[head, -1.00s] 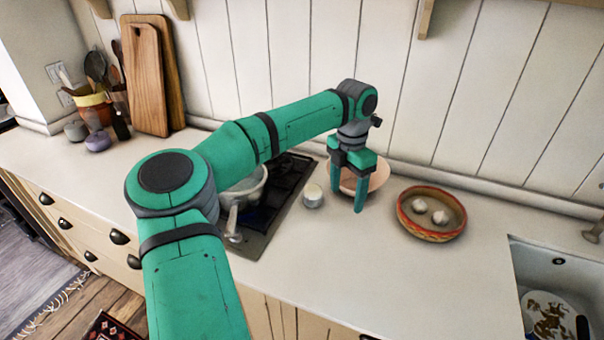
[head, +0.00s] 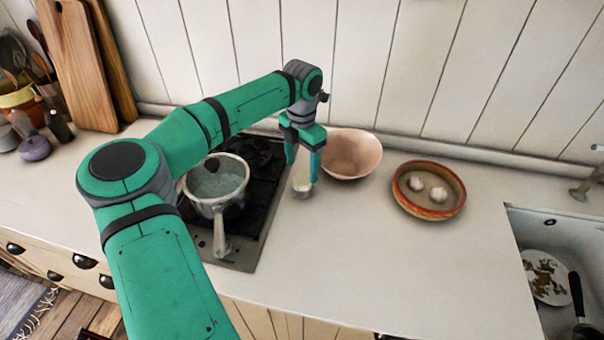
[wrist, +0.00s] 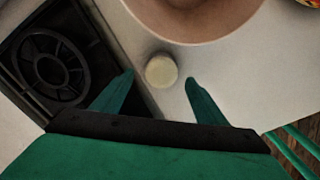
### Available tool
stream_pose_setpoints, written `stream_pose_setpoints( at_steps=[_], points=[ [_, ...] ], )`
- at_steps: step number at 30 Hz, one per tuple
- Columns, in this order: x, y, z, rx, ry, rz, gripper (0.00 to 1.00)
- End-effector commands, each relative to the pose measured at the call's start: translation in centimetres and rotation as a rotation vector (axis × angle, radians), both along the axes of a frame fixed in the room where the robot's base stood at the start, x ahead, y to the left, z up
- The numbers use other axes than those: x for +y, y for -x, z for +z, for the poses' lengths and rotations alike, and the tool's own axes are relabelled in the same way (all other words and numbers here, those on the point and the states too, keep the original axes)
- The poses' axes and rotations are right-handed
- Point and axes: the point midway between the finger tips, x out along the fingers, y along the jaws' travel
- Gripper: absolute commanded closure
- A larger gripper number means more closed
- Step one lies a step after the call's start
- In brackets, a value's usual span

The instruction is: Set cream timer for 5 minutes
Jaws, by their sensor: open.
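The cream timer (head: 302,184) is a small round cream-coloured cylinder on the counter, between the hob and the pink bowl. My gripper (head: 302,168) is open above it, and one finger partly hides it in the head view. In the wrist view the timer's round top (wrist: 161,70) lies between and slightly beyond the two spread fingertips of my gripper (wrist: 160,80). The fingers do not appear to touch it. No dial marks can be made out.
The pink bowl (head: 352,156) stands close behind and right of the timer. A pot (head: 217,186) sits on the black hob (head: 262,190) to the left. A patterned bowl (head: 428,189) with garlic is further right, then the sink (head: 560,250). The front counter is clear.

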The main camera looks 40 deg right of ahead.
Motion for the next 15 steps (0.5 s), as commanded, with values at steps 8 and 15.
stream_pose_setpoints(
  at_steps=[8, 15],
  points=[
    [-0.2, 0.2, -3.5, 0.001, 0.0, -0.003, 0.33],
    [-0.5, 0.3, -4.2, -0.001, 0.001, -0.007, 0.33]
  ],
)
